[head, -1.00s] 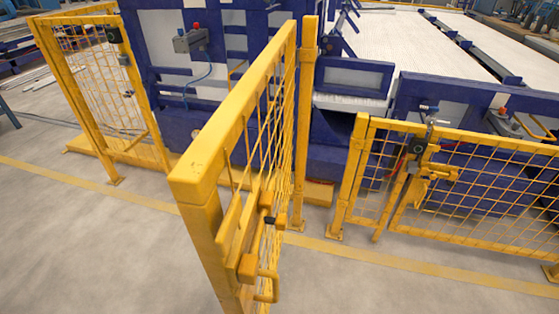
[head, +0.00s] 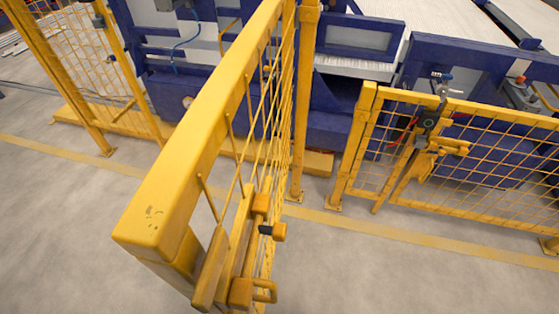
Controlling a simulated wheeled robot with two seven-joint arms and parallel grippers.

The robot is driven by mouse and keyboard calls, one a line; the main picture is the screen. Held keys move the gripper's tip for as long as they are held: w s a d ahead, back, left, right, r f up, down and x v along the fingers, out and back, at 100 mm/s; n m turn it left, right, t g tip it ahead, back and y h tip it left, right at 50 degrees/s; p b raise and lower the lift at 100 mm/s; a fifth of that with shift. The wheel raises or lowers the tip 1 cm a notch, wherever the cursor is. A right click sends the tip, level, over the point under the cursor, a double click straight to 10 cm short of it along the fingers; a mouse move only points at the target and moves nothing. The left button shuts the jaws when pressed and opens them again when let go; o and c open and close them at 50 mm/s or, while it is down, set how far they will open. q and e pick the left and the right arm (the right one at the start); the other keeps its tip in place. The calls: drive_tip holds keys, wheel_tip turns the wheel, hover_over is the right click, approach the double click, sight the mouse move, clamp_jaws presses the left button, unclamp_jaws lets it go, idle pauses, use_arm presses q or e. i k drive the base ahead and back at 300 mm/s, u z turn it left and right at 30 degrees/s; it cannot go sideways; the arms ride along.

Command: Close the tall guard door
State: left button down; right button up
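The tall guard door (head: 200,135) is a yellow frame with wire mesh. It stands swung open towards me, its near end at the lower middle of the head view. Its hinge side meets a yellow post (head: 303,110) in the middle. A latch with a handle (head: 264,290) and a small black-tipped knob (head: 270,231) sits on the near end. Neither of my grippers is in view.
A low yellow mesh gate (head: 480,170) with a latch stands closed at the right. A blue machine (head: 350,60) stands behind the fence. A yellow floor beam (head: 315,163) runs across the opening. The grey floor (head: 70,230) at the left is clear.

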sight(154, 228)
drive_tip(key=k, duration=0.5)
drive_tip(key=u, duration=2.5)
drive_tip(key=k, duration=2.25)
drive_tip(key=z, duration=1.9)
drive_tip(key=i, duration=0.55)
drive_tip(key=u, duration=0.05)
